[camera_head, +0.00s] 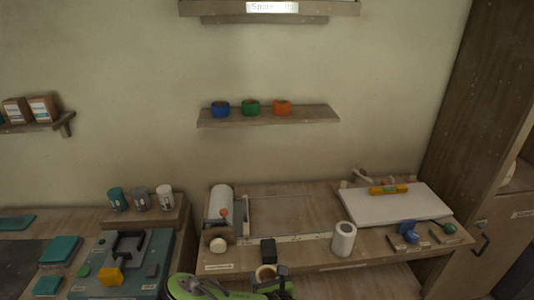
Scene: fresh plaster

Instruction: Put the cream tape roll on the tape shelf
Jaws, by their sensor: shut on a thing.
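The cream tape roll (264,271) shows at the bottom of the view, held in my gripper (270,274). The dark jaws are shut on it and hide part of it. My green arm comes in from the bottom edge. The tape shelf (316,115) is a wooden wall shelf above and behind the bench. Blue (220,108), green (250,107) and orange (281,107) tape rolls stand in a row on its left and middle parts. Its right part is bare. My gripper is well below the shelf and apart from it.
Another shelf (265,19) hangs above the tape shelf. A tall wooden cabinet (466,110) stands at the right. The wall between bench and tape shelf is clear.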

